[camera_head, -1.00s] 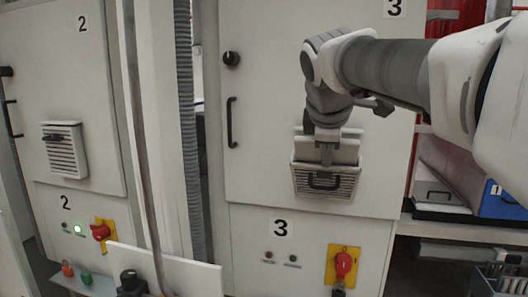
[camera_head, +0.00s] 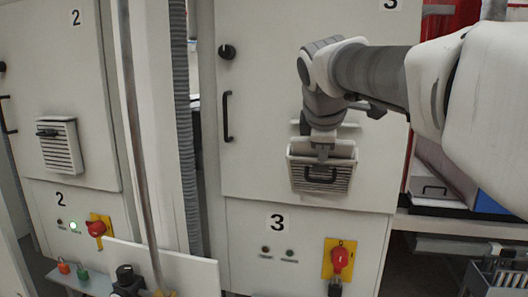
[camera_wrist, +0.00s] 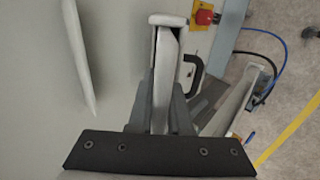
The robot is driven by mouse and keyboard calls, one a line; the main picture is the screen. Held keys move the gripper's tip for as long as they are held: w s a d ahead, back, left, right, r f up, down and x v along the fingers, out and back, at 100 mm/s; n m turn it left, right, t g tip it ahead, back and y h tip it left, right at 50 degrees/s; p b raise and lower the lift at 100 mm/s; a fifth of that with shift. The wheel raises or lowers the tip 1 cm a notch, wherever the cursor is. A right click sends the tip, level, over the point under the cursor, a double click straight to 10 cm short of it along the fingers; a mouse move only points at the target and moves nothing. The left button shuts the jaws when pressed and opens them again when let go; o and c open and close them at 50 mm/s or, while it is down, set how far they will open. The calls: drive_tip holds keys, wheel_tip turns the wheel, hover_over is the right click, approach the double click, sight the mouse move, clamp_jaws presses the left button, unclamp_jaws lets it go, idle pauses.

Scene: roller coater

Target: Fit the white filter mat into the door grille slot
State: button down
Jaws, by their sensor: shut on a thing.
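The white filter mat (camera_head: 341,150) is in my gripper (camera_head: 322,152), at the open top of the door grille (camera_head: 342,178) on cabinet 3. Its upper edge shows above the louvres; its lower part is hidden behind the grille front. In the wrist view the pale mat (camera_wrist: 164,75) stands on edge between the two grey fingers of my gripper (camera_wrist: 162,105). The slot opening itself is mostly hidden by the mat and gripper, so I cannot tell how deep the mat sits.
A black handle (camera_head: 321,174) sits on the grille front. A pale ledge (camera_head: 348,127) is on the door just above. A black door handle (camera_head: 227,117) is at left, and a red switch (camera_head: 340,261) is below. Cabinet 2 has a similar grille (camera_head: 60,150).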

drive_tip(key=shift+w+f, duration=0.1)
drive_tip(key=c, duration=0.8)
unclamp_jaws()
drive_tip(key=shift+f, duration=0.1)
drive_tip(key=shift+o, duration=0.2)
drive_tip(key=v, duration=1.7)
drive_tip(key=shift+s+r, duration=0.25)
drive_tip(key=shift+r, duration=0.1)
drive_tip(key=s+f+m+y+b, duration=0.1)
drive_tip(key=s+f+m, duration=0.3)
drive_tip(key=f, duration=0.7)
drive_tip(key=s+d+f+m+g+b, duration=0.1)
drive_tip(key=s+f+m, duration=0.4)
drive_tip(key=f, duration=0.7)
drive_tip(key=s+f+m+g+y+b, duration=0.1)
drive_tip(key=s+f+m, duration=0.4)
drive_tip(key=f, duration=0.7)
drive_tip(key=shift+s+d+f+y, duration=0.2)
drive_tip(key=shift+s+d+y, duration=0.05)
drive_tip(key=shift+d+y, duration=0.05)
